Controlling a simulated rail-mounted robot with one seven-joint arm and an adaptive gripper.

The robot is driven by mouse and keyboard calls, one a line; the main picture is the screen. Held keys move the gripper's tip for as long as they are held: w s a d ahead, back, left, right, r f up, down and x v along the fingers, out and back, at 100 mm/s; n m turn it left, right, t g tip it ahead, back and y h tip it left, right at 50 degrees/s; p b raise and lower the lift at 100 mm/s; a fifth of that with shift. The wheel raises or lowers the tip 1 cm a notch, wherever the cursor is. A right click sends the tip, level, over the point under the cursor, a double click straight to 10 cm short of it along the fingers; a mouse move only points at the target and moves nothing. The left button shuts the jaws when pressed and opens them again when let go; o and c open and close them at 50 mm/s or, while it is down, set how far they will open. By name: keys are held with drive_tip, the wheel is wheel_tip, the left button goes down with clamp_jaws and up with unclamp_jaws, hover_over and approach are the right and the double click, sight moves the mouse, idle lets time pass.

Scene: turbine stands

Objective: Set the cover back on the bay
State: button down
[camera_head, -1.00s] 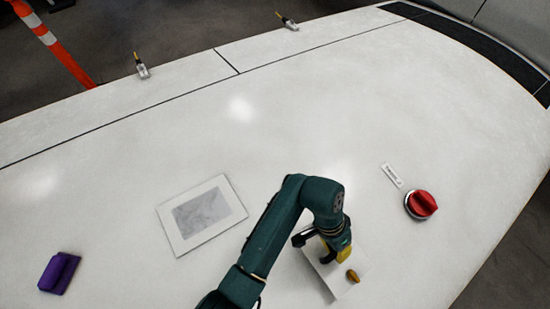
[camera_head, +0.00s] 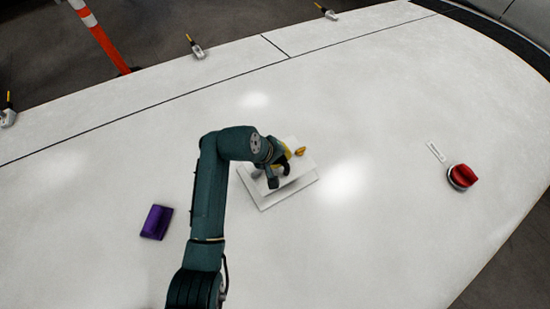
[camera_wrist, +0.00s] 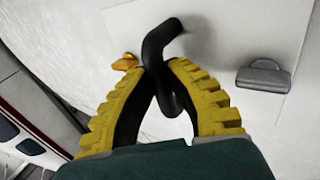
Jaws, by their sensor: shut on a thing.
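The cover (camera_head: 300,170) is a flat white plate with a black handle and a small yellow-orange knob (camera_head: 300,151). My gripper (camera_head: 278,172) is shut on the black handle (camera_wrist: 162,42), between its yellow ridged fingers in the wrist view. The cover is above the bay (camera_head: 285,198), whose pale frame shows as a rim along the near side. The cover and my gripper hide the bay's grey inside. I cannot tell whether the cover touches the frame or hangs just above it. The wrist view also shows the knob (camera_wrist: 125,62) and a grey latch-like piece (camera_wrist: 265,75).
A purple block (camera_head: 156,222) lies left of my arm. A red knob (camera_head: 463,176) on a round base and a small label (camera_head: 436,151) are at the right. Several small yellow-tipped fittings (camera_head: 196,48) line the far edge. The white surface between is clear.

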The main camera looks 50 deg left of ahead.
sight(280, 168)
drive_tip(key=shift+w+f+b, duration=0.1)
drive_tip(key=shift+f+b, duration=0.6)
wheel_tip(280, 168, down, 2)
drive_tip(key=shift+f+b, duration=0.15)
drive_tip(key=shift+b, duration=1.1)
drive_tip(key=shift+s+f, duration=0.2)
drive_tip(key=shift+f, duration=0.3)
drive_tip(key=shift+p, duration=0.45)
drive_tip(key=shift+f+p, duration=0.35)
drive_tip(key=shift+p, duration=0.15)
drive_tip(key=shift+f, duration=0.15)
drive_tip(key=shift+f, duration=0.2)
drive_tip(key=shift+s, duration=0.1)
